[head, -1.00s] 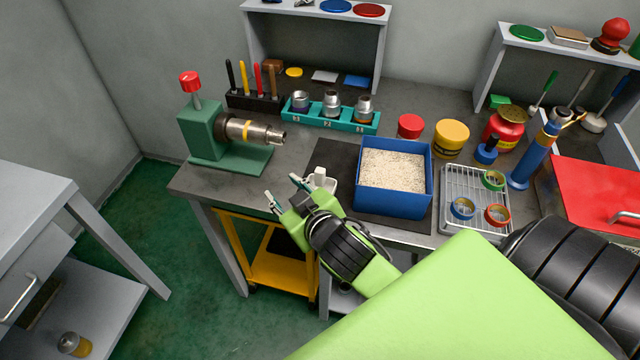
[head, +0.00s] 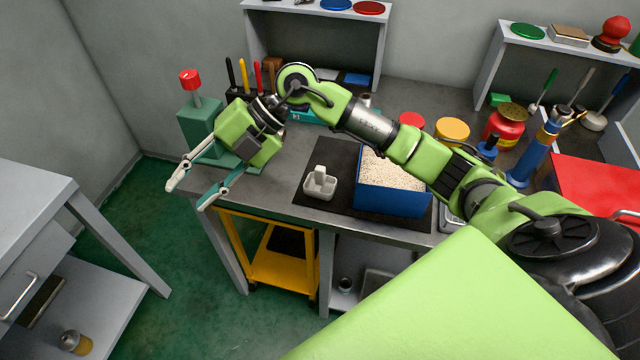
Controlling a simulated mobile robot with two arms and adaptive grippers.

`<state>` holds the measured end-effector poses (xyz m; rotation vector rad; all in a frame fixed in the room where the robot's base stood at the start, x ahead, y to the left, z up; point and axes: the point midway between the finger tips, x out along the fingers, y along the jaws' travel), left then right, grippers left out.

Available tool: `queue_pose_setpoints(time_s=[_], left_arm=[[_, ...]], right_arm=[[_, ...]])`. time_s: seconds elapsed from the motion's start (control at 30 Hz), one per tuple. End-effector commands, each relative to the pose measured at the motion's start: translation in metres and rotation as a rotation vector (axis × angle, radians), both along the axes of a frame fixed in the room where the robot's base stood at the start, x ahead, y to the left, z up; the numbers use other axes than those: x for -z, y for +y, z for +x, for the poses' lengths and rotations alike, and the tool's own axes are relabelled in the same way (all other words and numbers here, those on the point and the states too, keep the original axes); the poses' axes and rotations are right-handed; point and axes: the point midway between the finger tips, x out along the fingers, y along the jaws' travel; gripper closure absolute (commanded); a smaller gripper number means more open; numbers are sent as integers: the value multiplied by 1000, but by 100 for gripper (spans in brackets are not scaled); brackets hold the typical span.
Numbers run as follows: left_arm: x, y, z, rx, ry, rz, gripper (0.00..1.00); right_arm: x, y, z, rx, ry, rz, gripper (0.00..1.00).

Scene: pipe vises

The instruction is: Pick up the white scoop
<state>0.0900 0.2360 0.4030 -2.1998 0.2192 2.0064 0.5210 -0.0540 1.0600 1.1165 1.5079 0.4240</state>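The white scoop (head: 320,183) rests on the dark mat (head: 337,160) on the workbench, just left of the blue bin (head: 390,200) of pale grains. My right gripper (head: 188,188) hangs over the bench's left front edge, left of the scoop and clearly apart from it. Its two fingers are spread with nothing between them. My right arm crosses above the bin and hides part of it. My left gripper is not in view.
The green pipe vise (head: 197,125) stands behind my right gripper, partly hidden. Red (head: 411,120) and yellow (head: 453,131) lids lie behind the bin. A red toolbox (head: 600,190) is at the right. The bench front left of the scoop is clear.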

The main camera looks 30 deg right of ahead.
Motion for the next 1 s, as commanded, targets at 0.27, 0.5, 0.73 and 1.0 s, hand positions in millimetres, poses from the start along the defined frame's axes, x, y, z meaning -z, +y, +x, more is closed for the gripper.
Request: queue_pose_setpoints(time_s=[0.27, 0.5, 0.73, 1.0], left_arm=[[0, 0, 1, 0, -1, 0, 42], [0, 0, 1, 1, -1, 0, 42], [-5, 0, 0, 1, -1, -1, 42], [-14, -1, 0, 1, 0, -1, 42]], right_arm=[[25, -192, 21, 244, 219, -681, 64], [8, -270, 10, 409, 337, -905, 64], [40, -275, 7, 419, 352, -922, 64], [83, -275, 8, 419, 348, -920, 64]])
